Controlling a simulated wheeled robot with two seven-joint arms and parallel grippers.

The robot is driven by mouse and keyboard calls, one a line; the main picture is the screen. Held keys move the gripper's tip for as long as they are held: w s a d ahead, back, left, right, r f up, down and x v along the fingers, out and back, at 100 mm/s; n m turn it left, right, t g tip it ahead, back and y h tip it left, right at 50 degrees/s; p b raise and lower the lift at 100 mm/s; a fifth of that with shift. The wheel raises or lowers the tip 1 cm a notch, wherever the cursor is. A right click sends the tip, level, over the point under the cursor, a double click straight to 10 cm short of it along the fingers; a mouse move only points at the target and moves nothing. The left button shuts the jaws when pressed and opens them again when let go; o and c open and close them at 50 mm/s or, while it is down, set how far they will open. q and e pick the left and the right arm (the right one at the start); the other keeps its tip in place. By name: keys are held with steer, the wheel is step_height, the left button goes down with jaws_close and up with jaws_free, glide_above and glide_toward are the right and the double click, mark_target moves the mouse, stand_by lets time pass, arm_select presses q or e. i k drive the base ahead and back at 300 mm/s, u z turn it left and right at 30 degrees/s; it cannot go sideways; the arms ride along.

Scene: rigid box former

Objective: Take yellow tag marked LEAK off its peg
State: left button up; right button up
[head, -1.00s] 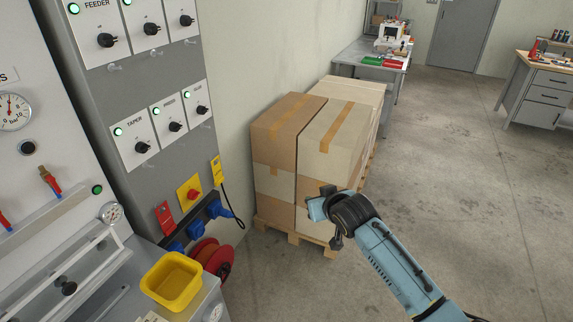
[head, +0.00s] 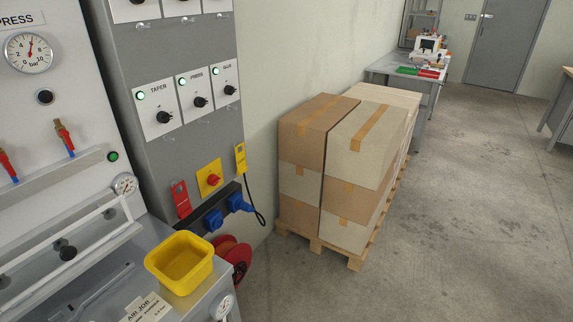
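A yellow tag (head: 240,159) hangs on the right edge of the grey control panel (head: 205,140), just right of the yellow switch plate with a red knob (head: 213,179). Its lettering is too small to read, and its peg cannot be made out. A red tag (head: 181,199) hangs to the left of the switch plate. Neither of my grippers shows in the head view.
Blue plugs (head: 238,203) and a black cable sit below the tags. A yellow bin (head: 179,262) stands on the machine's ledge, with a red reel (head: 236,255) behind it. Stacked cartons (head: 345,150) stand on a pallet to the right. The floor (head: 450,230) further right is clear.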

mark_target(242, 167)
steer(key=z, duration=0.6)
steer(key=i, duration=2.65)
steer(key=u, duration=3.75)
